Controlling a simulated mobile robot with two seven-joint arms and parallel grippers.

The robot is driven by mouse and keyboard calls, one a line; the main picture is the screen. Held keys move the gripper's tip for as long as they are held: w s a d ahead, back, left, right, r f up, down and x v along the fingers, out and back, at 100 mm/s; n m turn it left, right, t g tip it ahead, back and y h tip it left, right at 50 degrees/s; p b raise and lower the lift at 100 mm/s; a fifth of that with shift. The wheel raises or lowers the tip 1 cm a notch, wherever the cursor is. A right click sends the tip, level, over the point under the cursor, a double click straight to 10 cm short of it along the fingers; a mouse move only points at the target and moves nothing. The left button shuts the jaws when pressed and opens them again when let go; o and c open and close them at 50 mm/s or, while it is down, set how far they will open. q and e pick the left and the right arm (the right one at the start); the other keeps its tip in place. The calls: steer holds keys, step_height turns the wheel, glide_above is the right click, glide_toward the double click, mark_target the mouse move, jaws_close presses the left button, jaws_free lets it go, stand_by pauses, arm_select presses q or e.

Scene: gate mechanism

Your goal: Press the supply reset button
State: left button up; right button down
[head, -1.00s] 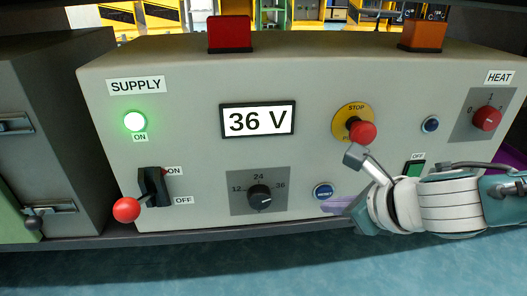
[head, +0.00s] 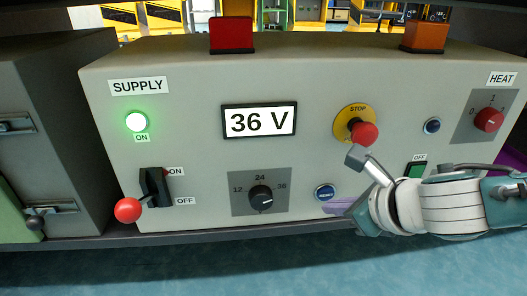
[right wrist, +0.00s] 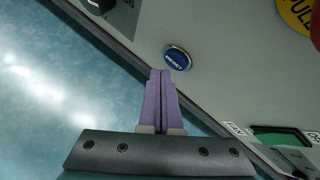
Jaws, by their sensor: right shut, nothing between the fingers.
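The blue reset button (head: 325,192) with a metal rim is low on the grey panel, right of the voltage dial. It also shows in the right wrist view (right wrist: 177,58), just beyond my fingertips. My right gripper (head: 338,208) is shut and empty, with purple fingers beside and slightly below the button in the head view. In the right wrist view its fingertips (right wrist: 160,72) are close together near the button; I cannot tell whether they touch it. The supply lamp (head: 135,121) glows green, and the display (head: 259,120) reads 36 V. My left gripper is not in view.
A red stop button (head: 364,132) on a yellow plate sits above my right gripper. The voltage dial (head: 261,198) is left of the reset button. A supply lever with a red ball (head: 128,210) juts out at the left. A green switch (head: 416,170) is near my wrist.

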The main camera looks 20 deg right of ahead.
steer(key=shift+w, duration=0.15)
steer(key=shift+w+d, duration=0.1)
steer(key=shift+w, duration=0.2)
steer(key=shift+w, duration=0.2)
stand_by(0.5)
steer(key=shift+w+d, duration=0.1)
steer(key=shift+w, duration=0.1)
stand_by(0.3)
stand_by(0.3)
steer(key=shift+s+a+p, duration=0.2)
steer(key=shift+s+p, duration=0.55)
